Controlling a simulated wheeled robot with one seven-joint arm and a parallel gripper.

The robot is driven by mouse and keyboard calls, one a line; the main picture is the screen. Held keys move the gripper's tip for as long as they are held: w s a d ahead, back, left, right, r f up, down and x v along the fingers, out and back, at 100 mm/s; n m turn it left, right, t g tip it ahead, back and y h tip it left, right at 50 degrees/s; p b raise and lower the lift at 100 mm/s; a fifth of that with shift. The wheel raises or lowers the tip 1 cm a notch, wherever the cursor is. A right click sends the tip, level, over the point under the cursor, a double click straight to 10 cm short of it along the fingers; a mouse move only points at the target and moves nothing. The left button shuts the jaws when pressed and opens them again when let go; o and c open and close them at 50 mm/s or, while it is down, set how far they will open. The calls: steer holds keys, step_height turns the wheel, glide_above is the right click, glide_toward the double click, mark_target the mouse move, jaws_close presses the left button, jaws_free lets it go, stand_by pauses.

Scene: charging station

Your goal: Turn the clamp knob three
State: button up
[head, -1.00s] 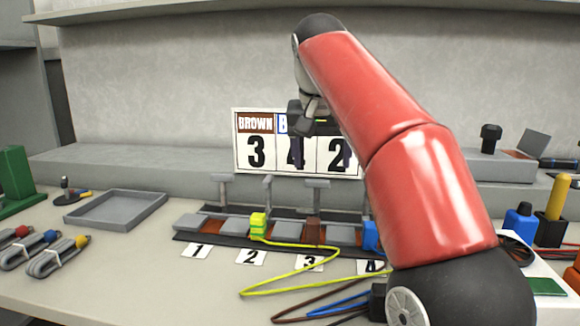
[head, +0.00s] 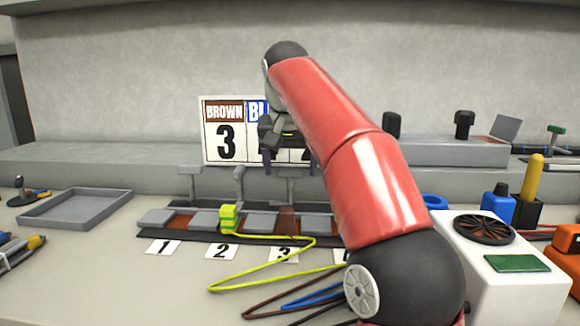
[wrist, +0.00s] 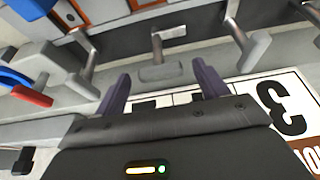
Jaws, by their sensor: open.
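The clamp row (head: 262,220) is a dark strip with grey pads and upright T-shaped knobs. Clamp knob three (head: 276,172) stands above the card marked 3 (head: 284,255), partly behind the fingers. My gripper (head: 290,165) is open and empty, pointing down in front of the sign. In the wrist view, my gripper's two fingers (wrist: 162,88) are spread apart. One T-knob (wrist: 158,72), apparently knob three, appears between and beyond the fingertips; I see no contact. Knobs one (head: 189,172) and two (head: 239,174) stand to its left. Knob four is hidden by my arm in the head view.
A yellow-green plug (head: 228,217) with a yellow cable sits at clamp 2. The number sign (head: 225,133) stands behind the row. An empty grey tray (head: 75,209) is at left. A white box (head: 520,285) with a fan is at right. Brown and blue cables lie in front.

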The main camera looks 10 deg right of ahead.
steer(key=c, duration=1)
steer(key=shift+r+n, duration=0.15)
steer(key=shift+n, duration=0.25)
steer(key=n+p, duration=0.1)
steer(key=n+y+p, duration=0.1)
steer(key=shift+d+r+n, duration=0.1)
steer(key=shift+d+n, duration=0.1)
steer(key=shift+n, duration=0.2)
steer(key=n+y+p, duration=0.1)
steer(key=n, duration=0.1)
steer(key=n+y+p, duration=0.1)
steer(key=n, duration=0.1)
steer(key=shift+d+n+p, duration=0.2)
steer(key=shift+n+p, duration=0.1)
steer(key=shift+p, duration=0.1)
steer(key=n+y, duration=0.1)
steer(key=n, duration=0.1)
steer(key=n+g, duration=0.1)
steer(key=n, duration=0.1)
steer(key=shift+w+d+n+y+p, duration=0.2)
steer(key=shift+n+y+p, duration=0.1)
steer(key=shift+y, duration=0.1)
steer(key=shift+w+n+g+y, duration=0.1)
steer(key=shift+n+g+y, duration=0.35)
steer(key=shift+n, duration=1.35)
